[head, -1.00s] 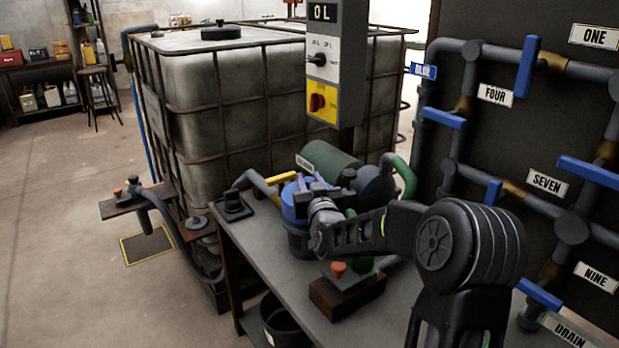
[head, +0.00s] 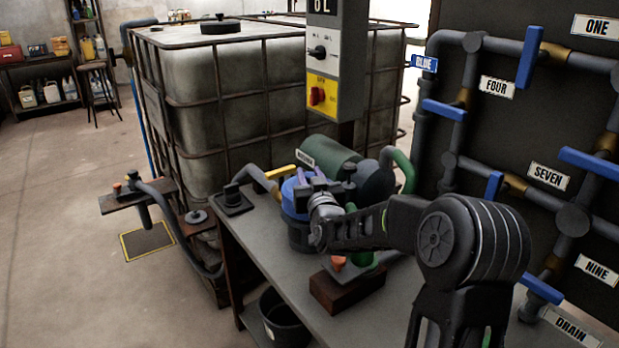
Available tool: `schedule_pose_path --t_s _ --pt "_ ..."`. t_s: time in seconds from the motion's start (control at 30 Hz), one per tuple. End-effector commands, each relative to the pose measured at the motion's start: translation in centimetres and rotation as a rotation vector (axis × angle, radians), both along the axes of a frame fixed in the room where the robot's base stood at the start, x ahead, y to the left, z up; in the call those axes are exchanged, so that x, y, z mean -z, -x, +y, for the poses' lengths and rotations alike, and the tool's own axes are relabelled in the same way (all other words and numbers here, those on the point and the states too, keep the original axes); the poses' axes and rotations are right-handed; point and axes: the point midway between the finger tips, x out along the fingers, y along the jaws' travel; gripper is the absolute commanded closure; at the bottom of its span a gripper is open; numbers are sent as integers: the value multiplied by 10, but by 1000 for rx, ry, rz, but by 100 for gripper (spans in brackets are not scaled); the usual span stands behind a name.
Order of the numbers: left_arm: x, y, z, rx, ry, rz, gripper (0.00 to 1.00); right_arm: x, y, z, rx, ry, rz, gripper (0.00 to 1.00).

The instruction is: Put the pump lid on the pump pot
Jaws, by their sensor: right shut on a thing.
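The pump lid (head: 290,197), blue with a purple handle, is at the top of the dark pump pot (head: 300,238) on the grey bench. From this angle I cannot tell whether the lid is fully seated on the pot or just above it. My right gripper (head: 312,185) reaches in from the right and is shut on the lid by its handle. My wrist and forearm hide the right side of the lid and pot. My left gripper is not in view.
The pump's green motor (head: 330,160) stands behind the pot, with a yellow-handled pipe (head: 281,173) to its left. A brown block (head: 345,292) sits in front on the bench (head: 270,250). A black bucket (head: 285,322) is below. A valve board (head: 520,130) stands at right.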

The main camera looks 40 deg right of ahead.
Motion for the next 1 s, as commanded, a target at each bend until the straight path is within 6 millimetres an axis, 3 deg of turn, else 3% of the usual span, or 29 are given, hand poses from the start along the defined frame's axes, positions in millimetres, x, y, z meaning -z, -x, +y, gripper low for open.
schedule_pose_path --t_s 1.0 --pt "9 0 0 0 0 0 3 -1 0 0 0 1 -2 100"
